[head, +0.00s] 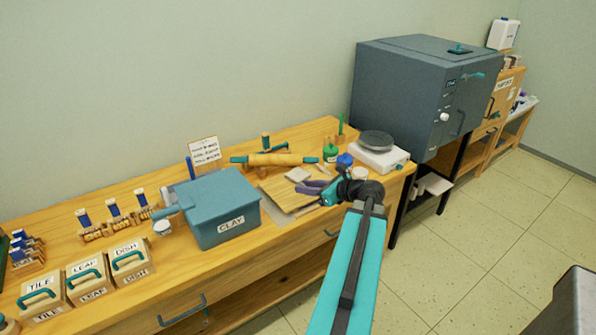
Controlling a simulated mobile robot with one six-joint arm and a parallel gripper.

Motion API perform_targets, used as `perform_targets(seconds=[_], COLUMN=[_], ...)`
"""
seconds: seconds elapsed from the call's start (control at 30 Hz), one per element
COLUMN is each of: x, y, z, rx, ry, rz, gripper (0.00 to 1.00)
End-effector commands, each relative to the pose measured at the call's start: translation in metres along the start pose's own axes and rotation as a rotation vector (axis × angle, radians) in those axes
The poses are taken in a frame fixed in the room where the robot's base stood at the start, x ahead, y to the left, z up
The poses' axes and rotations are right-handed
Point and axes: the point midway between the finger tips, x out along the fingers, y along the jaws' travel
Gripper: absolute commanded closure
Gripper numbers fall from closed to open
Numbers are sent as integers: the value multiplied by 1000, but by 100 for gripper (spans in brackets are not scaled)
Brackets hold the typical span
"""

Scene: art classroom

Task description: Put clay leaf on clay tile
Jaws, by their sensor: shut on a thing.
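A pale square slab (297,174), which looks like the clay tile, lies on a wooden board (283,197) on the workbench. My gripper (308,187), with purple-grey fingers, is low over the right side of the board, just in front of and to the right of the slab. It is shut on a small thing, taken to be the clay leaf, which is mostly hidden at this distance. I cannot tell whether the fingers touch the board.
A blue-grey CLAY bin (222,215) stands left of the board. A rolling pin (275,160) lies behind it. A scale (378,150), a green bottle (330,153) and a blue jar (345,160) stand to the right. TILE, LEAF and DISH boxes (88,278) sit front left. A large kiln (410,95) is at the right.

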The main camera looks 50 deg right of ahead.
Motion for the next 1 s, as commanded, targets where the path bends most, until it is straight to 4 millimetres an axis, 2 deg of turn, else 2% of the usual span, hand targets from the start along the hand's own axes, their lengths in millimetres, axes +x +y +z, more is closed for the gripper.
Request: perform_targets(seconds=[0.53,1.0], x=[4,34], y=[-2,-37], z=[3,12], rx=[0,0], ry=[0,0], rz=[4,4], gripper=[97,97])
